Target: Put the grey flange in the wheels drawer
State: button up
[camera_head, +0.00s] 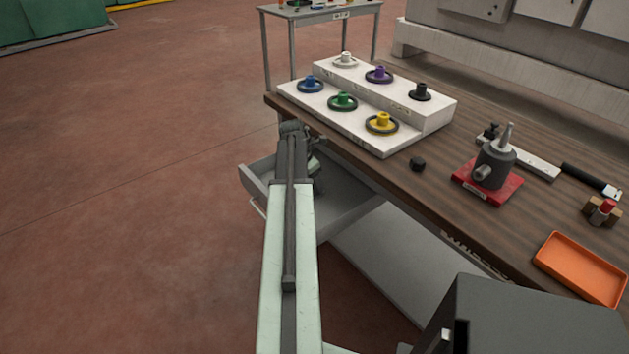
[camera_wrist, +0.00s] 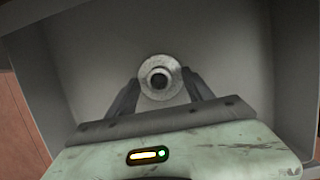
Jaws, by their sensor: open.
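The grey flange (camera_wrist: 160,78), a round ring with a dark central hole, shows in the wrist view inside the open grey drawer (camera_wrist: 85,45). My gripper (camera_wrist: 160,88) is open, with one finger at each side of the flange. I cannot tell whether the fingers touch it. In the head view the drawer (camera_head: 345,217) sticks out from under the workbench, and my arm reaches over its left part. There the flange is hidden behind my arm. I cannot read a wheels label on the drawer.
The wooden bench (camera_head: 440,200) carries a white stepped stand (camera_head: 345,130) with several coloured wheels. A grey device on a red base (camera_head: 505,190), a small black knob (camera_head: 417,163) and an orange tray (camera_head: 580,268) are also on it. The floor left of the drawer is clear.

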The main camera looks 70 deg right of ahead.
jog(key=p+v, duration=1)
jog(key=v, duration=0.1)
jog(key=shift+a+r, duration=0.15)
jog(key=shift+r, duration=0.25)
jog(key=w+a+m+t+y, duration=0.15)
jog(key=w+a+m, duration=0.35)
jog(key=w+a, duration=2.35)
jog(key=a+f+m+y, duration=0.1)
jog(key=a+m, duration=0.5)
jog(key=a, duration=3)
jog(key=shift+w+a+m, duration=0.2)
jog(key=shift+w+m, duration=0.1)
jog(key=shift+w, duration=0.2)
